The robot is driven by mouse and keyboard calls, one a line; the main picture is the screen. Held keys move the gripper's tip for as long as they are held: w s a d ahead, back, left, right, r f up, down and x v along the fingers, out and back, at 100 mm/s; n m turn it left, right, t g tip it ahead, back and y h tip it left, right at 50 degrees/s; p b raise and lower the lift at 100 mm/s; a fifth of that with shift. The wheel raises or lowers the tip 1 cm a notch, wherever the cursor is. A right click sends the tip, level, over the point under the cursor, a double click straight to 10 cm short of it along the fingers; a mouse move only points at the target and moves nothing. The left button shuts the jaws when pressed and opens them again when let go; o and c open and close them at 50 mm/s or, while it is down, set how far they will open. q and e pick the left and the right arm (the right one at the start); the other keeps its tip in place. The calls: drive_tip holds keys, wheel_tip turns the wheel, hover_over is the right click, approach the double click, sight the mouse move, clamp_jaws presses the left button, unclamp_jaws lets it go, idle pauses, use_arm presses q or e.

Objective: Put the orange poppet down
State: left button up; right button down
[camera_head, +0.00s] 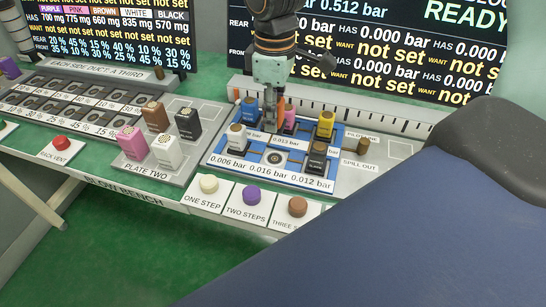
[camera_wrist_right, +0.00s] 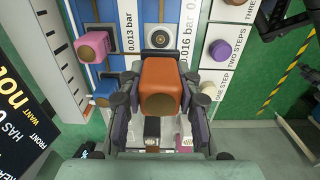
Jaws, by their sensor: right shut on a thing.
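The orange poppet (camera_wrist_right: 168,82) is held between the two fingers of my right gripper (camera_wrist_right: 161,103), as the right wrist view shows. In the head view my right gripper (camera_head: 272,100) points down over the blue board (camera_head: 217,152), and a strip of the orange poppet (camera_head: 281,110) shows beside it. I cannot tell whether the poppet touches the board. A round ringed port (camera_wrist_right: 159,37) on the board is bare. The pink poppet (camera_head: 289,121), blue poppet (camera_head: 250,108) and yellow poppet (camera_head: 326,125) stand close around the gripper. My left gripper is out of view.
White and black poppets (camera_head: 316,157) stand on the board's front part. Plate two (camera_head: 149,172) at left carries pink, brown, white and black blocks. Buttons, including a purple one (camera_head: 252,195), line the bench front. Dark screens (camera_head: 370,50) stand behind.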

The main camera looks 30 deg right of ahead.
drive_tip(key=b, duration=0.2)
hover_over(275, 159)
drive_tip(key=f, duration=0.6)
drive_tip(key=shift+d, duration=0.25)
drive_tip(key=f, duration=0.2)
drive_tip(key=shift+s+a+f+b, duration=0.1)
drive_tip(key=shift+a+f+b, duration=0.25)
drive_tip(key=shift+f, duration=0.3)
drive_tip(key=shift+w+d, duration=0.2)
drive_tip(key=shift+d, duration=0.05)
drive_tip(key=shift+s+a+f, duration=0.1)
drive_tip(key=shift+a, duration=0.05)
drive_tip(key=c, duration=1.4)
unclamp_jaws()
drive_tip(key=o, duration=0.5)
drive_tip(key=shift+f, duration=0.15)
drive_tip(key=shift+c, duration=0.2)
